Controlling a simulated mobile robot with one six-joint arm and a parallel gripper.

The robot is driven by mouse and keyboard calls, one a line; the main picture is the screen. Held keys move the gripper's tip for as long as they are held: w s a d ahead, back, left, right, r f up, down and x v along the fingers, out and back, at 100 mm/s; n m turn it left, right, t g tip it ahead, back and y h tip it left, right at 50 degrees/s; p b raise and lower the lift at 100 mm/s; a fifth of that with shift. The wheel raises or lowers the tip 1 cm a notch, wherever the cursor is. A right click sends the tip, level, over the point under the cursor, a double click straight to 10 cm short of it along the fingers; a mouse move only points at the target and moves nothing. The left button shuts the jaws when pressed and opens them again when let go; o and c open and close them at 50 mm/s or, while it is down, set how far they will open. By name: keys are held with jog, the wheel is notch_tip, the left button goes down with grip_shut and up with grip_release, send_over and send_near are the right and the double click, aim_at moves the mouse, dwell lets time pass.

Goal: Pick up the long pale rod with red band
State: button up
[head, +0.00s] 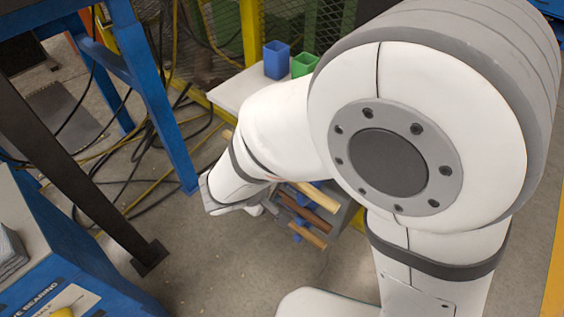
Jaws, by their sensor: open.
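Several rods lie side by side on a grey rack (345,213), partly hidden behind my arm. A pale yellowish rod (316,197) is the uppermost of those showing at the right of my wrist. No red band shows on its visible part. A pale wooden end (227,134) also shows at the left of my forearm; I cannot tell whether it belongs to the same rod. My gripper (254,209) is only partly in view, low beside the rods' left ends. It is open, and nothing is seen held in it.
A brown rod (309,217) and a tan rod (302,233) lie below the pale one. A blue bin (277,60) and a green bin (304,65) stand on a white table (232,92) behind. Blue frame legs (160,105) and cables are at the left. Floor in front is clear.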

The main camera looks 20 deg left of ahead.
jog(key=b+x, duration=0.3)
jog(key=x, duration=0.4)
jog(key=shift+w+a+f, duration=0.2)
jog(key=shift+r, duration=0.1)
grip_shut()
dwell(0.4)
